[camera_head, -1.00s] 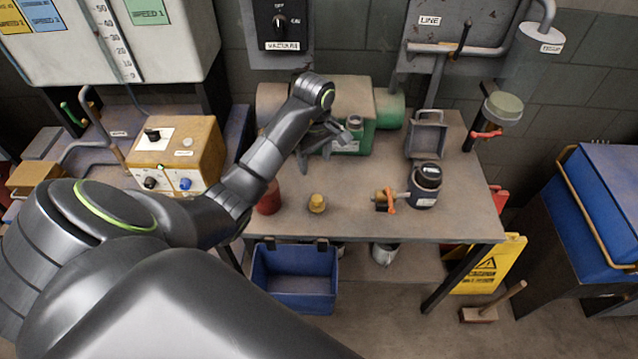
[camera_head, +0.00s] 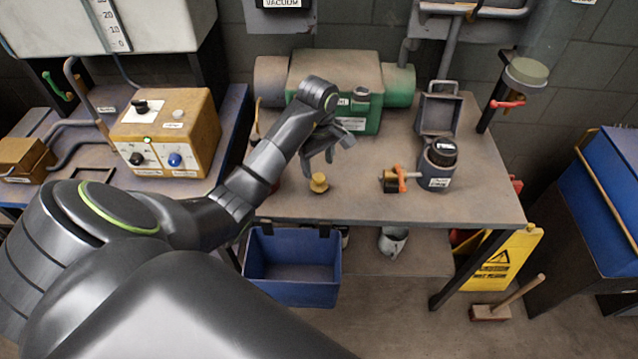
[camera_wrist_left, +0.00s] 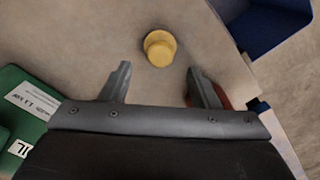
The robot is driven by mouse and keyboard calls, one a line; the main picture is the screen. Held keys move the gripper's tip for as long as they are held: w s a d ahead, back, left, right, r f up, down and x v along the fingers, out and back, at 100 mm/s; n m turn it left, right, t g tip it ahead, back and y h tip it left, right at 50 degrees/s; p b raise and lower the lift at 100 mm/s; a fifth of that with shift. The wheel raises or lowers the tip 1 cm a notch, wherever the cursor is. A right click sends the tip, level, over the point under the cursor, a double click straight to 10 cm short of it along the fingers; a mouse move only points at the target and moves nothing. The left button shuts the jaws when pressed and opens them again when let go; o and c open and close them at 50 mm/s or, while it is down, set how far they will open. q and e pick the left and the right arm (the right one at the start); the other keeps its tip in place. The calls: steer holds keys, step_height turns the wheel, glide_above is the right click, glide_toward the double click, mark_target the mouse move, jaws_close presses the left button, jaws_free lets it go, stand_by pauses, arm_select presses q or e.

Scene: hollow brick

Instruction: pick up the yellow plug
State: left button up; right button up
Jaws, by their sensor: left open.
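The yellow plug (camera_head: 319,183) stands on the workbench (camera_head: 345,208), near its front edge. It also shows in the left wrist view (camera_wrist_left: 160,47), a short way beyond the fingertips and roughly midway between them. My left gripper (camera_head: 326,152) is above the bench, just behind and above the plug in the head view. Its two fingers are spread with nothing between them, as the left wrist view (camera_wrist_left: 160,80) shows. The fingers do not touch the plug. My right gripper is not in view.
A green machine (camera_head: 350,118) stands behind. A dark canister (camera_head: 438,165) and an orange-handled valve (camera_head: 396,180) stand to the right. A red object, mostly hidden by my arm, is left of the plug. A blue bin (camera_head: 293,280) hangs below the bench's front edge.

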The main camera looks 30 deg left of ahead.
mark_target(319, 176)
arm_select(q)
step_height(319, 176, down, 2)
steer(key=shift+d+b, duration=0.1)
steer(key=shift+b, duration=0.45)
step_height(319, 176, down, 3)
steer(key=shift+d+p, duration=0.1)
steer(key=shift+p, duration=0.55)
steer(key=shift+s+f, duration=0.1)
steer(key=shift+f, duration=0.35)
steer(key=c, duration=0.8)
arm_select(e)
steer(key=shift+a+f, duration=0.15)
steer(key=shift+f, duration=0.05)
